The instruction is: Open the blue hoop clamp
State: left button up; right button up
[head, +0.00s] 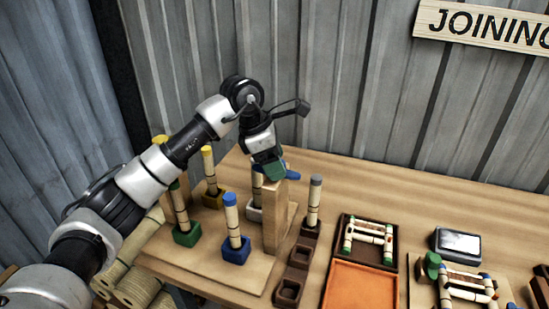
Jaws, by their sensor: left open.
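A blue part (292,173), which looks like the blue hoop clamp, sits at the top of an upright wooden block (271,225). Most of it is hidden behind my left gripper. My left gripper (270,168) points down right over the block's top, with its green fingertips at or just in front of the blue part. It is open, with nothing seen held in it. I cannot tell whether the fingers touch the blue part. My right gripper is out of view.
Rattan pieces stand in a blue holder (236,250), a green holder (186,235) and others around the block. A dark socket strip (293,272), an orange tray (360,288) and a framed rattan assembly (368,240) lie to the right. A corrugated wall closes the back.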

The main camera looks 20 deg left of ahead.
pick_arm(q)
jog(key=shift+c, duration=0.5)
jog(key=c, duration=0.8)
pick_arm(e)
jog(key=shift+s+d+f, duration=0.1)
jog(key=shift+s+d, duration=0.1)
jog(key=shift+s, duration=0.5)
